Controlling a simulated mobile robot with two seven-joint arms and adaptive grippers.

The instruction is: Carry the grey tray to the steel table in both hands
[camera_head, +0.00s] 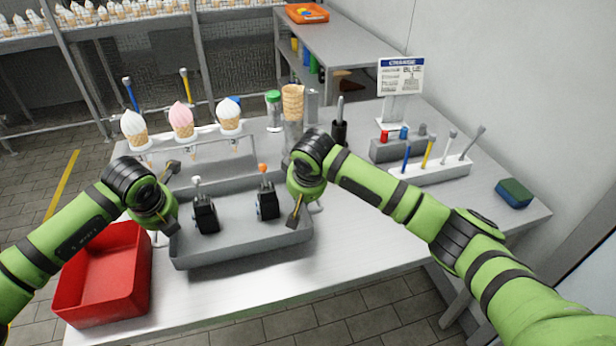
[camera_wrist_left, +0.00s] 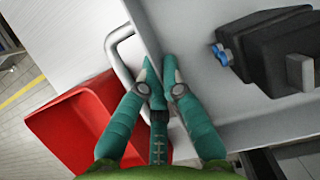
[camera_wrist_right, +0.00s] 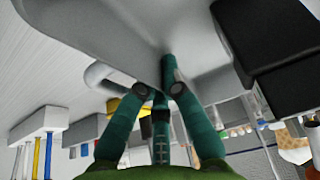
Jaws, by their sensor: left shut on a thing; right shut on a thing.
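The grey tray (camera_head: 245,248) is over the front part of the white-topped counter, and it holds two black devices (camera_head: 205,214) (camera_head: 267,202), one with a white tip and one with an orange tip. I cannot tell whether it touches the counter. My left gripper (camera_head: 171,222) is shut on the tray's left end; the left wrist view shows its fingers on both sides of the wall (camera_wrist_left: 148,28), beside a handle bar. My right gripper (camera_head: 298,212) is shut on the right end, its tips at the wall in the right wrist view. A steel table (camera_head: 345,42) stands at the back.
A red bin (camera_head: 102,285) stands left of the tray. Behind the tray are a rack with three ice-cream cones (camera_head: 183,121) and a stack of wafer cones (camera_head: 293,101). A sign (camera_head: 400,76), pen holders and a sponge (camera_head: 514,193) stand right. An orange tray (camera_head: 307,14) is on the steel table.

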